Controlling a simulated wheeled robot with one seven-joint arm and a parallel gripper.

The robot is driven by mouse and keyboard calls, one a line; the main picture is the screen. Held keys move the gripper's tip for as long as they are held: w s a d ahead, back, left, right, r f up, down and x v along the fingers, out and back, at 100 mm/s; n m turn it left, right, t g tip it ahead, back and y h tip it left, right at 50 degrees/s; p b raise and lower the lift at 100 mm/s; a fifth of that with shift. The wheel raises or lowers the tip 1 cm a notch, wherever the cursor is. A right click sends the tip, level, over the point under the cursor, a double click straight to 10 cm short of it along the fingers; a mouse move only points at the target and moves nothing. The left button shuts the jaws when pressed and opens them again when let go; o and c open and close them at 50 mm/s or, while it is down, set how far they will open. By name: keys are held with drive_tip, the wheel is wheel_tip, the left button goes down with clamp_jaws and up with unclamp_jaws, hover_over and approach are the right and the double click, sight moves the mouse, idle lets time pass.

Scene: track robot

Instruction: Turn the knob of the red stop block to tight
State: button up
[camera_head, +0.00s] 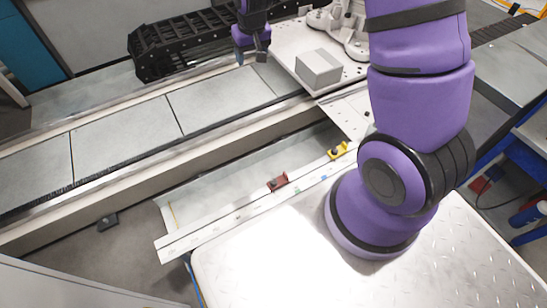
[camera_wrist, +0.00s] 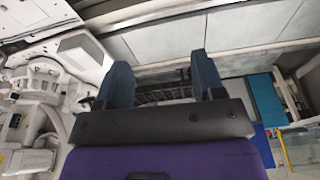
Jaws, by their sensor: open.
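The red stop block (camera_head: 278,182) sits on the pale rail (camera_head: 225,209) in front of the long track, near the middle of the head view. Its knob is too small to make out. A yellow stop block (camera_head: 338,151) sits further right along the same rail. My gripper (camera_head: 253,58) is high at the back, above the far part of the track, well apart from the red block. In the wrist view my gripper (camera_wrist: 160,82) shows two separate dark fingers with nothing between them. The red block is not in the wrist view.
A grey box (camera_head: 318,68) stands on the carriage plate (camera_head: 345,86) at the right end of the track. A black cable chain (camera_head: 185,42) lies behind the track. My purple arm stands to the right of both blocks. The rail left of the red block is clear.

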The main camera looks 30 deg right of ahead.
drive_tip(key=s+x, duration=0.1)
drive_tip(key=x, duration=1.3)
drive_tip(key=g, duration=0.2)
approach(273, 181)
drive_tip(key=shift+h, duration=0.3)
wheel_tip(273, 181, down, 10)
drive_tip(key=shift+w+r, duration=0.1)
drive_tip(key=shift+r, duration=0.1)
drive_tip(key=c, duration=0.9)
